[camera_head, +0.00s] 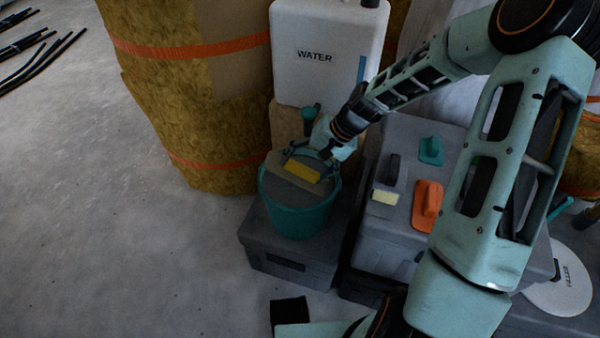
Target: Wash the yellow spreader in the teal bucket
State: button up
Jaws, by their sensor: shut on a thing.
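The teal bucket (298,222) stands on a grey box, with a dark grey surface showing inside it. The yellow spreader (302,170) is at the bucket's mouth, with a tan-grey flat part (281,174) beside its yellow part. I cannot tell how deep it sits or whether it touches the contents. My gripper (306,158) is over the bucket from the upper right, shut on the spreader. The fingertips are small and partly hidden here.
A white water container (325,50) stands behind the bucket. A grey case (392,228) to the right carries an orange float (427,203), a teal float (431,150) and a pale yellow block (385,197). Insulation rolls (190,95) stand behind left.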

aim_at(305, 168)
jog(key=shift+r, duration=0.1)
jog(key=shift+r+p, duration=0.55)
jog(key=shift+p, duration=0.1)
jog(key=shift+f, duration=0.1)
jog(key=shift+r+p, duration=3.65)
jog(key=shift+r, duration=0.55)
jog(key=shift+d+r, duration=0.1)
